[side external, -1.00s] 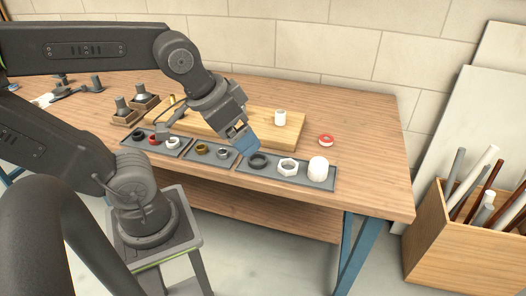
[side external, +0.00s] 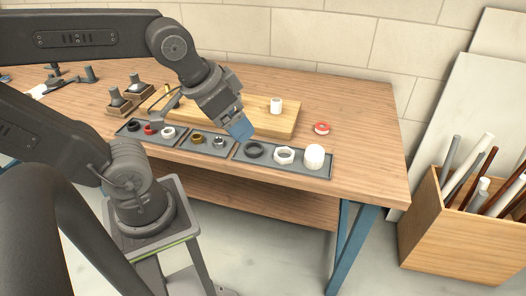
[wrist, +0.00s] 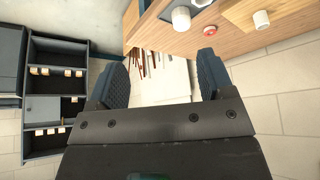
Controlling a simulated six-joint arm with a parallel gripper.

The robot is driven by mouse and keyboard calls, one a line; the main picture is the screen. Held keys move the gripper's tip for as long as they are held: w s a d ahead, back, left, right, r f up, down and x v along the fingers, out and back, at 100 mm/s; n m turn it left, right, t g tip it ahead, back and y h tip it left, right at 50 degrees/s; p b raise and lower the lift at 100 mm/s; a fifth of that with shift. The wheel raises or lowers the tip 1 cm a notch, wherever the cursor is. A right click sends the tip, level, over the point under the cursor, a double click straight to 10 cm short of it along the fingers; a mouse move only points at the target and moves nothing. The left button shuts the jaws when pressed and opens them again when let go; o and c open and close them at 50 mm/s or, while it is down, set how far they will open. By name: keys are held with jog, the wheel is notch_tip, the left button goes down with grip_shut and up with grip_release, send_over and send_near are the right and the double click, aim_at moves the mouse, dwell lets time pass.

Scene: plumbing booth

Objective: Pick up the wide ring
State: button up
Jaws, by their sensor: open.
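The wide ring, a dark, thick ring (side external: 254,150), lies flat at the left end of the right-hand grey tray (side external: 297,168). A white hex nut (side external: 284,156) and a white rounded cap (side external: 314,157) stand to its right in that tray. My gripper (side external: 240,129), with blue-grey fingers, is just above and left of the ring in the side view, apart from it as far as I can see. In the wrist view my gripper (wrist: 163,75) has its fingers wide apart with nothing between them. The ring does not show there; the white cap (wrist: 181,18) does.
Other grey trays with small rings and fittings (side external: 168,132) (side external: 197,138) lie to the left. A wooden board (side external: 260,116) with a white cylinder (side external: 276,105) lies behind. A red-and-white roll (side external: 321,128) lies on the bare right part of the bench.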

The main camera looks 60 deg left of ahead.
jog(key=w+a+f+n+g, duration=0.2)
jog(key=w+a+n, duration=0.3)
jog(key=w+a, duration=0.15)
jog(key=n+g, duration=0.4)
jog(key=n, duration=0.4)
send_over(254, 146)
jog(key=s+d, duration=0.1)
jog(key=d, duration=0.1)
notch_tip(254, 146, down, 16)
jog(key=shift+d, duration=0.15)
jog(key=shift+s+f, duration=0.15)
jog(key=shift+f, duration=3.05)
jog(key=c, duration=0.7)
jog(key=shift+o, duration=0.2)
jog(key=shift+r, duration=0.1)
